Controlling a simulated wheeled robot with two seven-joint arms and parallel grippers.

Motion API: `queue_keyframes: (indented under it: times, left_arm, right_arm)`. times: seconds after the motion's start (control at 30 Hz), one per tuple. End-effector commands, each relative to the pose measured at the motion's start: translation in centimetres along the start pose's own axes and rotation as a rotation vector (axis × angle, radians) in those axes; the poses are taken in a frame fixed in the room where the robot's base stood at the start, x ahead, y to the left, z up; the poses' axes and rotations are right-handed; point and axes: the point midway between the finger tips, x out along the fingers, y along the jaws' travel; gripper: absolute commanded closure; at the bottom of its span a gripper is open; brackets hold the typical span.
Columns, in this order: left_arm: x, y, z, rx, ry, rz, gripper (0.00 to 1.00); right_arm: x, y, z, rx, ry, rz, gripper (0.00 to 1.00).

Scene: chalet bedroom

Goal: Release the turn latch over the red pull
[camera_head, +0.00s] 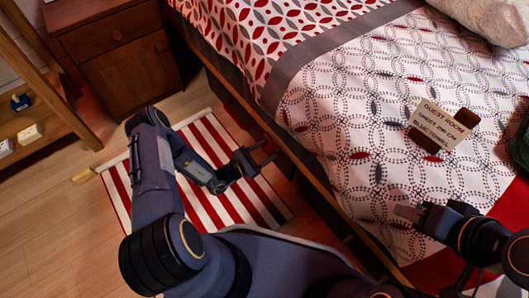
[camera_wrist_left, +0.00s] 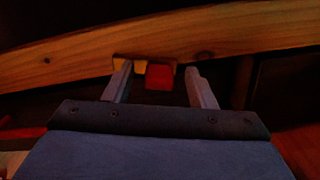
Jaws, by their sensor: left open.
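In the left wrist view a red block, the red pull (camera_wrist_left: 159,77), shows just below a wooden rail (camera_wrist_left: 225,38). A small wooden piece that looks like the turn latch (camera_wrist_left: 146,57) lies along the rail's lower edge above the pull. Its left end is lighter. My left gripper (camera_wrist_left: 160,80) is open, with the latch and pull in view between its fingers; I cannot tell if either finger touches. In the head view my left gripper (camera_head: 264,160) is beside the bed's lower side, and latch and pull are hidden. My right gripper (camera_head: 412,213) is over the bed's near edge.
The bed (camera_head: 330,95) fills the right side, with a card (camera_head: 436,128) on brown blocks on its cover. A striped rug (camera_head: 205,145) lies beneath my left arm. A nightstand (camera_head: 125,65) and a shelf (camera_head: 35,120) stand at left. Wood floor (camera_head: 50,215) is clear.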

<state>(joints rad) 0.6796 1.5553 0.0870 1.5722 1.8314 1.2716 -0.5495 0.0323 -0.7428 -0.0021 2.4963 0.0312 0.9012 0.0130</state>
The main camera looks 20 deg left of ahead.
Motion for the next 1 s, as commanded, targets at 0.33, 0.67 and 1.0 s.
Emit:
queue_keyframes:
  times: [0.33,0.67,1.0]
  left_arm:
    - [0.1,0.0,0.0,0.0,0.001,0.0,0.61]
    - [0.1,0.0,0.1,-0.009,0.001,0.0,0.94]
    - [0.1,0.3,1.2,-0.273,0.003,0.001,0.94]
  right_arm:
    - [0.0,0.0,0.0,0.0,0.0,0.0,0.64]
    - [0.0,0.0,0.0,0.0,0.0,0.0,0.64]
    - [-0.5,-0.2,-0.3,0.0,0.0,0.0,0.64]
